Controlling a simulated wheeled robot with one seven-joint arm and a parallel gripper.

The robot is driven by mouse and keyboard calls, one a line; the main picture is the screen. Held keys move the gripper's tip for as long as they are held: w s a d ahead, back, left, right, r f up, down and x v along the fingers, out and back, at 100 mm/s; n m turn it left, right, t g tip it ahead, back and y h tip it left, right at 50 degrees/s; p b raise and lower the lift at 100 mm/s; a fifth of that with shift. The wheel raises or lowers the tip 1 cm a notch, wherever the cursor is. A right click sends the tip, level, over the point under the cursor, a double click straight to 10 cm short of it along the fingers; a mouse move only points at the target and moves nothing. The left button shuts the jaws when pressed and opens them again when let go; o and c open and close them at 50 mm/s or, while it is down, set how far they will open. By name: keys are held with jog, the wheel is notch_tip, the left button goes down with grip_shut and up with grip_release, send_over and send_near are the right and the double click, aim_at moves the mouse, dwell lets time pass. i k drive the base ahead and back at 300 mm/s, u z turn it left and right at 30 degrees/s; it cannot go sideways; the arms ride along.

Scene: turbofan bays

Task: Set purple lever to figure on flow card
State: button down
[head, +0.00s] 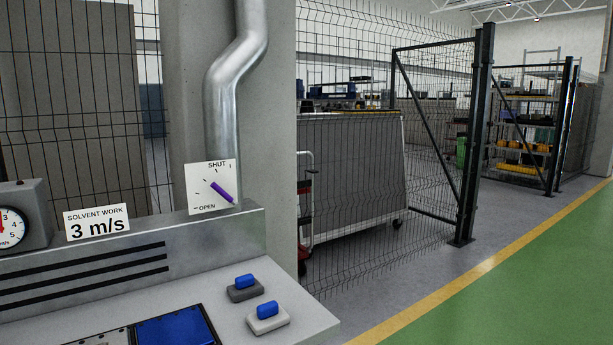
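The purple lever (222,192) is on a white dial plate (198,199) at the upper right of the bench's metal back panel. SHUT is printed at the plate's top and OPEN at its lower left, with tick marks between. The lever lies diagonally, from upper left near the plate's middle to lower right. The flow card (97,223) reads "SOLVENT WORK 3 m/s" and stands left of the plate. A round gauge (12,227) is cut off at the left edge; its numbers 3, 4 and 5 show, with a red needle near 3. My gripper is not in view.
Two blocks with blue tops, one dark grey (245,290) and one light (268,318), sit on the bench top. A blue panel (175,334) lies at the front. A metal duct (222,100) rises behind the dial. Mesh fencing stands behind; green floor is clear at right.

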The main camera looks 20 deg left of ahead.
aim_at(216, 186)
jog(key=u, duration=0.4)
jog(key=i, duration=0.7)
jog(key=u, duration=0.7)
